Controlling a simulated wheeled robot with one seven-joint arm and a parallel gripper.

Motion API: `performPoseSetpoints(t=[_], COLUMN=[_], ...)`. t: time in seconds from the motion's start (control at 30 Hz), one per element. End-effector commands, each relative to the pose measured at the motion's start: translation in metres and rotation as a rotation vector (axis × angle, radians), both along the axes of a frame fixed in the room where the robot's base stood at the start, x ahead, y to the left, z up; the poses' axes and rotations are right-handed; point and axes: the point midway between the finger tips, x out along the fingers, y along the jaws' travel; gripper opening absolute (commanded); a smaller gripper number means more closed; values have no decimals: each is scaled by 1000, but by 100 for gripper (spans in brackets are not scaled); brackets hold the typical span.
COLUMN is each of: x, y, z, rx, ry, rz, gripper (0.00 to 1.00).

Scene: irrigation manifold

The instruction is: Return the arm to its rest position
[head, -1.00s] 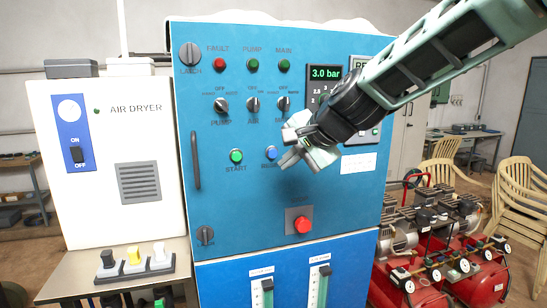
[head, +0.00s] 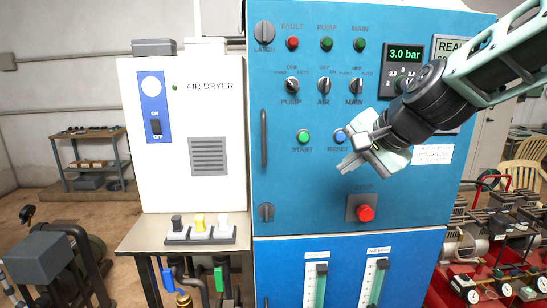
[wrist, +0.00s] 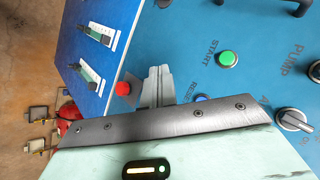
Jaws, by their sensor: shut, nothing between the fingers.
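My gripper (head: 358,160) is in front of the blue control cabinet (head: 290,215), beside the blue RESET button (head: 340,136) and above the red stop button (head: 365,212). Its fingers are together and empty. In the wrist view the closed fingers (wrist: 157,88) show between the red stop button (wrist: 122,88) and the RESET button (wrist: 200,98), which is partly hidden by my gripper's body. The green START button (head: 303,137) is left of my gripper. My arm comes in from the upper right. I cannot tell whether the fingertips touch the panel.
A display (head: 405,55) reads 3.0 bar. Selector knobs (head: 324,86) and a door handle (head: 264,137) stick out from the cabinet. A white air dryer (head: 205,115) stands left, above a small table (head: 150,232). Open floor shows at far left.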

Motion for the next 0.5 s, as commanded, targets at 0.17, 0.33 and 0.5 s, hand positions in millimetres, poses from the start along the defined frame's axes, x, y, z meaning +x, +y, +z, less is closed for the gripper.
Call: performPoseSetpoints(t=[0.17,0.33,0.5], x=[-87,-182,-253], y=[54,71,58], z=[-87,-161,-211], rx=[-219,-455,-650], ry=[93,170,224], rz=[402,831,1185], gripper=[0,0,0])
